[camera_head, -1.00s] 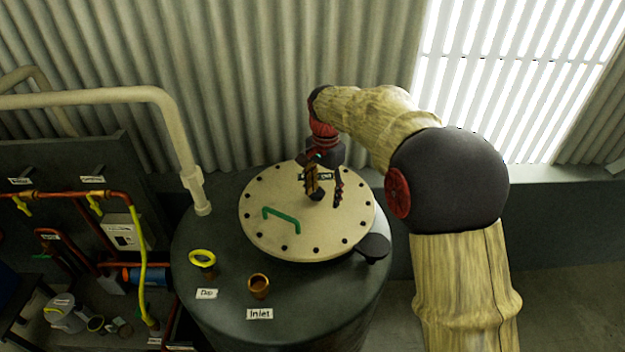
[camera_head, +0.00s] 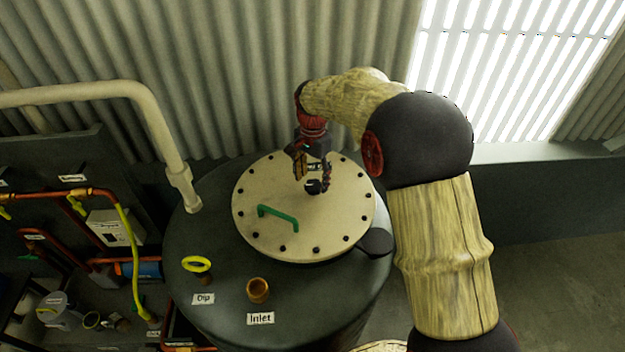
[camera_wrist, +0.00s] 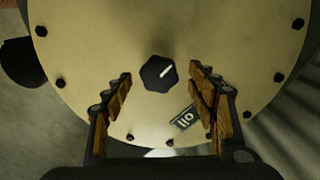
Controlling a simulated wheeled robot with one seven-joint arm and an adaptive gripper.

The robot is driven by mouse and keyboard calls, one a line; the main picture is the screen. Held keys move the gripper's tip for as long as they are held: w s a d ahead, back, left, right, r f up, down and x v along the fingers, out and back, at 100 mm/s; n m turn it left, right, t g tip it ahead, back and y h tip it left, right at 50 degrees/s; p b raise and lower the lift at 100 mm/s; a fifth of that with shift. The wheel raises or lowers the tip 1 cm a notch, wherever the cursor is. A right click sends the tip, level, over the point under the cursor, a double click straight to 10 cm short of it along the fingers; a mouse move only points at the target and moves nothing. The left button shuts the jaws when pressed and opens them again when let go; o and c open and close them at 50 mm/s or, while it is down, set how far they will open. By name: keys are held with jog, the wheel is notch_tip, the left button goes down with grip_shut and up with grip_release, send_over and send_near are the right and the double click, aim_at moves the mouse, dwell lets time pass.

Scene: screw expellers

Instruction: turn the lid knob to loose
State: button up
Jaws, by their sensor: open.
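The lid knob (camera_wrist: 159,74) is small, black and faceted with a white line on top, which points up and right in the wrist view. In the head view the knob (camera_head: 313,187) stands on the round cream lid (camera_head: 262,180) of the dark tank. My gripper (camera_head: 312,178) is above the lid, pointing down close over the knob. In the wrist view my gripper (camera_wrist: 162,76) is open, its two wood-toned fingers apart on the left and right. The knob shows between and slightly beyond the fingertips; whether they reach down beside it I cannot tell. Nothing is held.
A green handle (camera_head: 278,216) rises from the lid, left of the knob. Bolts ring the lid. A label reading "oil" (camera_wrist: 184,121) lies near the right finger. The tank top has a yellow ring (camera_head: 196,264) and a brass inlet (camera_head: 258,290). A beige pipe (camera_head: 160,110) stands at left.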

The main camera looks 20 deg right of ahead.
jog(key=shift+f, duration=1)
jog(key=shift+c, duration=1.4)
jog(key=c, duration=0.9)
